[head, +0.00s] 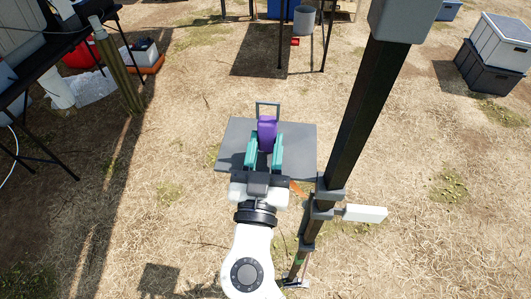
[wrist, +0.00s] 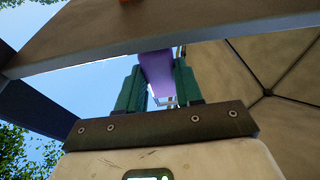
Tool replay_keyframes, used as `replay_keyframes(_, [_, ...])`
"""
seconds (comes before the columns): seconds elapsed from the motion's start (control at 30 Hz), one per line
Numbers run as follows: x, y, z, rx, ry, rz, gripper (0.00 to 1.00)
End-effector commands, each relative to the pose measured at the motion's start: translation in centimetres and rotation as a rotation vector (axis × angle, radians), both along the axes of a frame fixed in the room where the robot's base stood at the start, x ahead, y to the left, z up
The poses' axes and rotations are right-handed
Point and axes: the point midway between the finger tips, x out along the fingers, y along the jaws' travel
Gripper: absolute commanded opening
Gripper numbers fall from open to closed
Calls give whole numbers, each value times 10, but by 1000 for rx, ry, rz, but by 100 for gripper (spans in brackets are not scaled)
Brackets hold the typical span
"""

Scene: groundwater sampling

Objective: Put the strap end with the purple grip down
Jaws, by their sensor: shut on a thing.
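The purple grip (head: 267,133) of the strap end is between the teal fingers of my gripper (head: 265,146), which is shut on it. A grey rectangular loop (head: 268,104) shows just beyond the grip. In the head view, both appear over a flat grey square panel (head: 232,143); I cannot tell the height between them. In the wrist view, the purple grip (wrist: 157,72) lies between the two green fingers (wrist: 158,88), with part of a metal frame behind it. The rest of the strap cannot be made out.
A dark upright post (head: 352,120) with a white box-like part (head: 362,213) stands close on the right. A dark table (head: 50,55) is at the upper left, grey storage boxes (head: 490,65) at the upper right. Dry grass around the panel is mostly open.

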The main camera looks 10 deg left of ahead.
Motion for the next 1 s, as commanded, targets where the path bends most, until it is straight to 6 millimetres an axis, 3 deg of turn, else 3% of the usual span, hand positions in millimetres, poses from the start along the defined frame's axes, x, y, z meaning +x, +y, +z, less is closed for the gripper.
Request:
replay_keyframes(0.03, [-1,0,-11,-6,4,0,8])
replay_keyframes(0.17, [-1,0,-23,-3,3,1,8])
replay_keyframes(0.63, [-1,0,-28,-1,1,2,8])
replay_keyframes(0.67, [-1,0,-27,-1,2,2,37])
replay_keyframes(0.9, [-1,0,-26,-1,2,2,60])
replay_keyframes(1.0, [-1,0,-26,-2,2,1,61])
